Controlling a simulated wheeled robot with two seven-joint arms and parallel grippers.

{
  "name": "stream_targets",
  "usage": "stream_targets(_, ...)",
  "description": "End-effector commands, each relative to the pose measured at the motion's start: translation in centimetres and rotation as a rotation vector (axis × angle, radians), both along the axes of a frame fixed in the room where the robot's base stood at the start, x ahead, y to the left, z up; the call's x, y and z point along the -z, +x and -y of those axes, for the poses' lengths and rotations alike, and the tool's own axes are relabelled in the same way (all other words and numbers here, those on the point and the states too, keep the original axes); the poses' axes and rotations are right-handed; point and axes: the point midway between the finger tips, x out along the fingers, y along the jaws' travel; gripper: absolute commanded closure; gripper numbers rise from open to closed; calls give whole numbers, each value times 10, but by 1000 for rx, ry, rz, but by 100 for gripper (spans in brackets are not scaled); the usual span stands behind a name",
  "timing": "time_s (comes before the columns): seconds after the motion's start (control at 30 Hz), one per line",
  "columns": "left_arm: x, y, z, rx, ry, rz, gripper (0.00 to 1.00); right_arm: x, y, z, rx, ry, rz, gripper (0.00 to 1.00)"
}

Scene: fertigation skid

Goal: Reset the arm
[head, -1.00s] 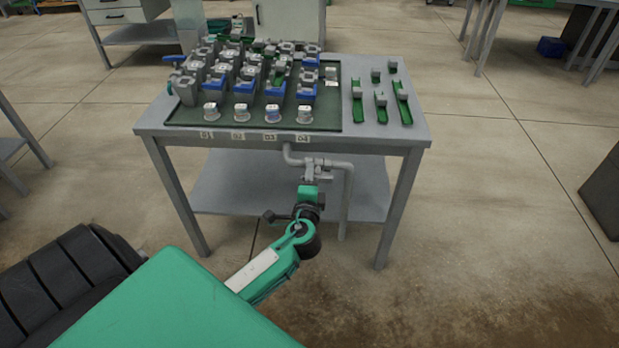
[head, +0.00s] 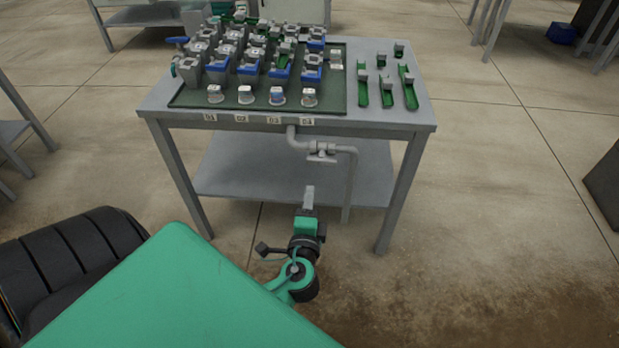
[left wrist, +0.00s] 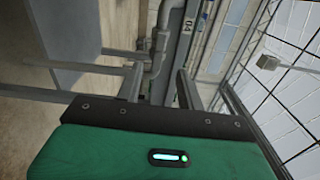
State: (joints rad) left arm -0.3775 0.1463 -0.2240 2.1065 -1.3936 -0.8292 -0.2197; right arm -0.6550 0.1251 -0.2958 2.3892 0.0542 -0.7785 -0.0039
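My left gripper (head: 309,190) is in front of the table, below the grey pipe's valve (head: 321,157) in the head view, with a visible gap between them. The head view shows its fingers nearly edge-on. In the left wrist view, the two fingers (left wrist: 158,88) stand apart with nothing between them. The grey pipe (left wrist: 158,50) with its valve shows beyond the fingertips. My right gripper is in neither view.
The grey table (head: 390,110) carries a dark green tray (head: 190,104) with several grey and blue fittings. Several green channel pieces (head: 386,92) lie right of the tray. A lower shelf (head: 240,180) lies behind the pipe. Open floor (head: 500,220) is on the right.

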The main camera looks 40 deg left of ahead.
Motion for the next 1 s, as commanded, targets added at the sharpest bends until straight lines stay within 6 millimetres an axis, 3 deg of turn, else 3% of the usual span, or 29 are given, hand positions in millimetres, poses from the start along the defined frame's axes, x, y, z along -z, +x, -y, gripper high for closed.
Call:
stream_targets(0.57,7,-3,3,11,-62,-12,62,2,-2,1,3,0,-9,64)
stream_targets(0.77,37,-23,28,66,-400,-69,62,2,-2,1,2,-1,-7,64)
stream_targets(1.0,66,-60,84,127,-924,-163,62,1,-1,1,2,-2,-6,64)
